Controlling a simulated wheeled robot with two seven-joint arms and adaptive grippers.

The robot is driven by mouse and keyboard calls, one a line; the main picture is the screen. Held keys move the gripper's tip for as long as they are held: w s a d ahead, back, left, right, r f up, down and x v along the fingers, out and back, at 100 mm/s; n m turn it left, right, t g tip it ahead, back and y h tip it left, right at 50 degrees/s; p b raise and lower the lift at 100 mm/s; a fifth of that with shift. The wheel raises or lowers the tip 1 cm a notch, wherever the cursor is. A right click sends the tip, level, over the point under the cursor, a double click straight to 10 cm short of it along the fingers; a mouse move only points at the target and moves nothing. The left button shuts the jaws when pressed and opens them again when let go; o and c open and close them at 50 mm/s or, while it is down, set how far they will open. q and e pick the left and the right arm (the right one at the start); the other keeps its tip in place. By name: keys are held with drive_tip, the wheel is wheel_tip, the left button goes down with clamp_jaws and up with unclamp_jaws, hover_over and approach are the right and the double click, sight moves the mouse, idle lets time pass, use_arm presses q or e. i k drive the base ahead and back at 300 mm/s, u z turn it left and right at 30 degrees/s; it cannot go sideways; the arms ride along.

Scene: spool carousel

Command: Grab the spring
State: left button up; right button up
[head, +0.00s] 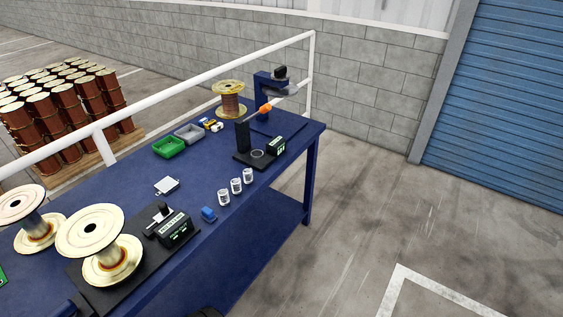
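Three small whitish upright cylinders stand in a row near the right long edge of the blue workbench (150,215): a front one (224,198), a middle one (236,186) and a back one (248,176). They look coil-like, but they are too small to tell for sure whether one is the spring. Neither of my grippers is in view, and nothing is held in sight.
Large spools (90,228) on a black device crowd the bench's near end. A blue block (208,214) lies by the cylinders. Behind stand a black device (242,140), green bin (169,147), grey bin (189,133) and another spool (230,104). Floor to the right is clear.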

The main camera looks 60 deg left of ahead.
sight(250, 174)
drive_tip(key=i, duration=1)
drive_tip(key=u, duration=3.55)
